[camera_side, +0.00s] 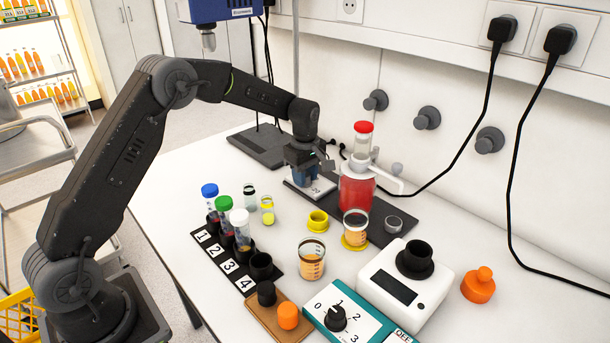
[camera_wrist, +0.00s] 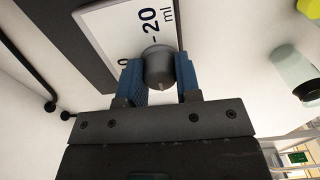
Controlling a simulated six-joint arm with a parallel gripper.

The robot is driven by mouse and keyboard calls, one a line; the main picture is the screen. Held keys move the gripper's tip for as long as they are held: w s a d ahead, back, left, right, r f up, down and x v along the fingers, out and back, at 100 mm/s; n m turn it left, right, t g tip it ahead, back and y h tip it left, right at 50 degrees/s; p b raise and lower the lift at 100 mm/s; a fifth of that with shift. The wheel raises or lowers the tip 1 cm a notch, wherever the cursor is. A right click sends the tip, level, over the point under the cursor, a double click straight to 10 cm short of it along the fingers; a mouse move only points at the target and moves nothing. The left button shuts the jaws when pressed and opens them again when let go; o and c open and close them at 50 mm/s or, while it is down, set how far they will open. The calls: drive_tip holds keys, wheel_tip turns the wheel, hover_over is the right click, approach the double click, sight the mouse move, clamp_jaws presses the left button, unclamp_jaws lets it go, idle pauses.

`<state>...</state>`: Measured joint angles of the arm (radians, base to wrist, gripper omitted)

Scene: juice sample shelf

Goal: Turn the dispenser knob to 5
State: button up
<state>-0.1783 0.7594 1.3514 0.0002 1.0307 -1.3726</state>
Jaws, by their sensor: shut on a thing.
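My gripper (camera_side: 310,178) points down over a white plate (camera_side: 325,191) beside the dispenser. In the wrist view, the blue fingers of my gripper (camera_wrist: 159,78) are shut on a grey round knob (camera_wrist: 159,66), one on each side. The knob stands on the white plate (camera_wrist: 113,22), which carries the print "20 ml" and part of another figure. The knob's pointer and most of the scale are hidden. The dispenser (camera_side: 356,190) is a bottle of red liquid with a white head and spout and a red-capped top, just right of my gripper.
A black rack (camera_side: 205,236) numbered 1 to 4 holds capped tubes. Beakers (camera_side: 312,262), a yellow ring (camera_side: 318,220), a white device (camera_side: 425,285) and a teal box (camera_side: 322,318) with a black dial stand in front. An orange flask-shaped thing (camera_side: 478,288) is at right.

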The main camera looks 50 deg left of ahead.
idle(0.4)
drive_tip(key=o, duration=0.9)
drive_tip(key=shift+o, duration=0.2)
wheel_tip(320, 180, up, 14)
